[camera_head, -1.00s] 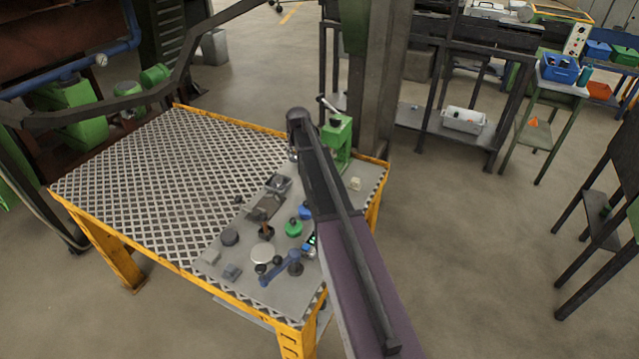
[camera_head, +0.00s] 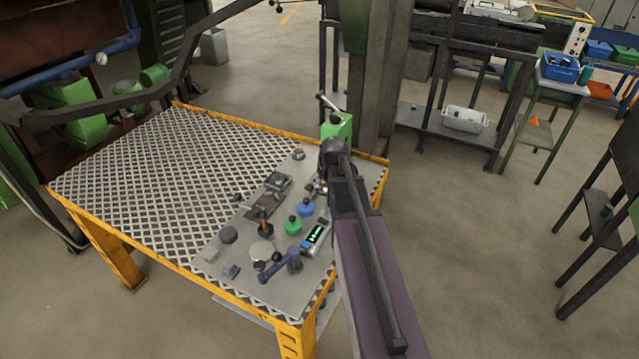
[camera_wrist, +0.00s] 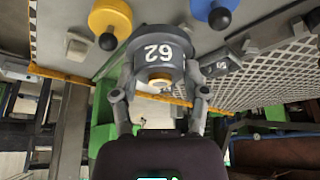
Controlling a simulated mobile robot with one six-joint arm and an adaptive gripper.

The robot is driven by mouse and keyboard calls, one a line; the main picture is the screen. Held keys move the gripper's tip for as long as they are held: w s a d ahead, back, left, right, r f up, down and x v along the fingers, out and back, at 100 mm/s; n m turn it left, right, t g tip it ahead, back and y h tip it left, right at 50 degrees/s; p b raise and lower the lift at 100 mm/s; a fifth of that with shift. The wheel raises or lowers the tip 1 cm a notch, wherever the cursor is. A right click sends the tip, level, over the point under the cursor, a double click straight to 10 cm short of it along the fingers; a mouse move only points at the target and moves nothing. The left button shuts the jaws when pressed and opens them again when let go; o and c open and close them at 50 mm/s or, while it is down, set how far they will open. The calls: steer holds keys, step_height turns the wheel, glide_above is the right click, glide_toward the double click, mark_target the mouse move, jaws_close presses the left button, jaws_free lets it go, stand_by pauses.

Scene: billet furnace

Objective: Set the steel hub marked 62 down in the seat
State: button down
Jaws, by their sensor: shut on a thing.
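The steel hub marked 62 (camera_wrist: 158,50) is a dark grey, stepped round part with a white number, reading upside down in the wrist view. My gripper (camera_wrist: 160,88) is shut on it, with one finger on each side. In the head view my arm hides most of the gripper and the hub over the right part of the table. A dark square block with a pale top (camera_head: 278,181) and a small grey round piece (camera_head: 298,154) lie on the grey plate. I cannot tell which thing is the seat.
The yellow-edged table (camera_head: 130,160) has a clear mesh top at left. The grey plate (camera_head: 215,272) carries green (camera_head: 292,226) and blue (camera_head: 306,207) knobbed pieces, a lit display (camera_head: 315,235) and a blue crank (camera_head: 281,267). A green lever device (camera_head: 337,128) stands at the back.

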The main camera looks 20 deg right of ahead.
steer(key=s, duration=0.5)
steer(key=shift+s+f, duration=0.15)
steer(key=shift+f, duration=0.05)
steer(key=w+d, duration=0.1)
steer(key=w, duration=0.3)
steer(key=w+d+f+b, duration=0.1)
steer(key=w, duration=0.4)
steer(key=w+d, duration=0.1)
steer(key=w, duration=0.4)
steer(key=shift+w+f+b, duration=0.2)
steer(key=shift+b, duration=0.1)
steer(key=shift+w, duration=0.1)
steer(key=shift+w+d, duration=0.15)
steer(key=shift+w, duration=0.1)
steer(key=shift+w+f+b, duration=0.3)
steer(key=shift+f+b, duration=1.55)
steer(key=shift+f, duration=0.15)
